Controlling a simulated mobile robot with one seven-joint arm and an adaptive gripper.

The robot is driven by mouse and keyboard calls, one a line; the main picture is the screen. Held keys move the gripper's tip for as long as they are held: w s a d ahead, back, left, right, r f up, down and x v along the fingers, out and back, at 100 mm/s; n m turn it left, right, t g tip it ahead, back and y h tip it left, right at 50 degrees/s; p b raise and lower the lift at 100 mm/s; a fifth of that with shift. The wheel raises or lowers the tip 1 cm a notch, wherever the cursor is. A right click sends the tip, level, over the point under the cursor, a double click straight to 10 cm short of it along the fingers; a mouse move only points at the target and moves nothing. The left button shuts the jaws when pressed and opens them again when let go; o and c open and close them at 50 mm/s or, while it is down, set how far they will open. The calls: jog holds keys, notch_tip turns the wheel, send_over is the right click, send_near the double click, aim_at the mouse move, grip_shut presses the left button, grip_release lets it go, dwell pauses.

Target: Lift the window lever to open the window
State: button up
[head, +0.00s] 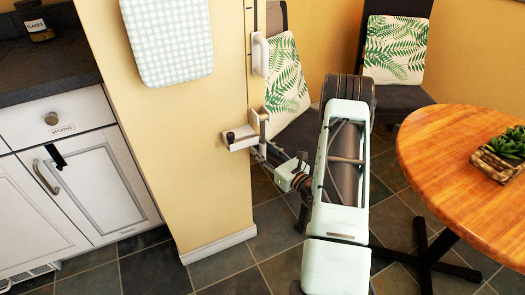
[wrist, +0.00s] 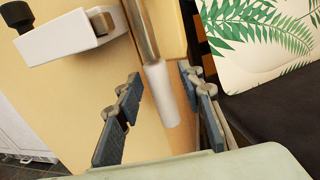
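In the wrist view, a metal rod with a white cylindrical grip, which looks like the window lever (wrist: 161,95), hangs down in front of the yellow wall. My gripper (wrist: 160,76) is open, with one blue-grey finger on each side of the white grip and visible gaps between. In the head view my gripper (head: 267,155) is small and partly hidden beside a white bracket (head: 240,138) with a dark knob. The bracket also shows at the upper left of the wrist view (wrist: 72,40). I cannot make out a window pane.
A white handle (head: 260,55) is on the wall edge above the bracket. A checked pad (head: 167,40) hangs on the yellow wall. White cabinets (head: 85,185) stand left, chairs (head: 397,50) behind, and a round wooden table (head: 440,150) right. Floor is free before the wall.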

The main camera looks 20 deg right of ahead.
jog(key=shift+w, duration=0.2)
grip_shut()
